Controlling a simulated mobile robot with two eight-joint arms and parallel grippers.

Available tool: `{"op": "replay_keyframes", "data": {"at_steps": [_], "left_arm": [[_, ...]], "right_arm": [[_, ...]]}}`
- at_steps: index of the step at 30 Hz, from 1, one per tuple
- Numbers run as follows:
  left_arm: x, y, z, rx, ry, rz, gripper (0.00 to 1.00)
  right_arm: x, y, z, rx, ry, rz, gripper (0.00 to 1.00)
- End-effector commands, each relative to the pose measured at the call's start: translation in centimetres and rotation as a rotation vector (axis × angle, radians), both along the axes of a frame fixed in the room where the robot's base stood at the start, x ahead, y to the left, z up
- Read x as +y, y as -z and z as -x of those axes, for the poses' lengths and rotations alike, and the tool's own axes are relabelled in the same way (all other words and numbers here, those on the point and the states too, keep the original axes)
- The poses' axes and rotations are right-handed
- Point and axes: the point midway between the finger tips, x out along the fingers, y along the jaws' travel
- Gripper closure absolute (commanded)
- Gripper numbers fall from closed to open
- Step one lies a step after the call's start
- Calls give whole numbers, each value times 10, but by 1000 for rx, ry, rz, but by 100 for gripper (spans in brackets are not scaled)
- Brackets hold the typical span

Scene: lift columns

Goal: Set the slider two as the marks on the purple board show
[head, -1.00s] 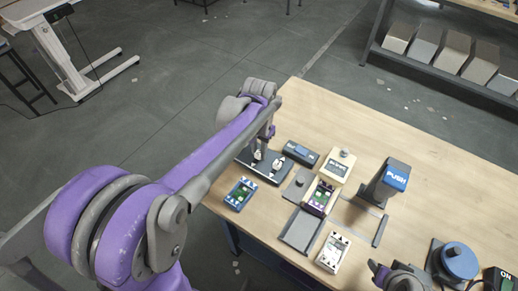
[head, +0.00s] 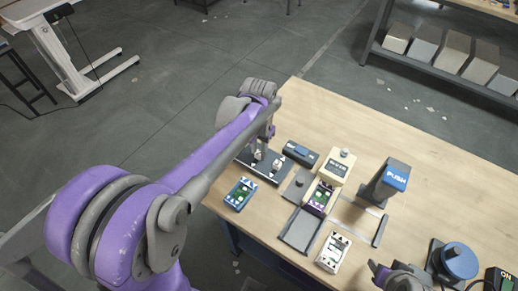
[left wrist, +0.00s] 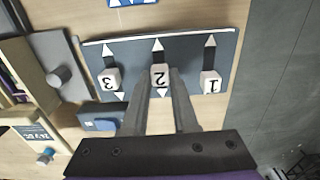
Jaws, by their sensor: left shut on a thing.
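The slider panel (left wrist: 225,50) is a dark plate with three white numbered knobs in slots with white arrowheads at the ends; it also shows in the head view (head: 270,172). Slider two (left wrist: 159,77) is the middle knob, between slider three (left wrist: 108,80) and slider one (left wrist: 211,82). My left gripper (left wrist: 160,88) is shut on slider two, one finger on each side. The purple board (head: 320,197) stands right of the panel in the head view; its marks are too small to read. My right gripper (head: 385,275) is at the bottom edge, its jaws unclear.
A blue board (head: 241,193) lies in front of the panel, and a dark box (head: 300,153) is behind it. A cream box (head: 337,167), a white panel (head: 333,252) and the PUSH post (head: 390,182) stand to the right.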

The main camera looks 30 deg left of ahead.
Motion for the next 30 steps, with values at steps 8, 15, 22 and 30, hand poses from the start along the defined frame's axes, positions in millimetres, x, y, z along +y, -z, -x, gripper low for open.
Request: {"op": "replay_keyframes", "data": {"at_steps": [8, 15, 22, 30], "left_arm": [[2, 0, 21, 1, -1, 0, 100], [2, 0, 22, 5, 0, 0, 66], [2, 0, 21, 2, 0, 0, 43], [2, -5, 20, 1, 0, 0, 43]], "right_arm": [[0, 1, 0, 1, 0, 0, 50], [0, 1, 0, 1, 0, 0, 50], [0, 1, 0, 1, 0, 0, 50], [0, 1, 0, 0, 0, 0, 50]]}}
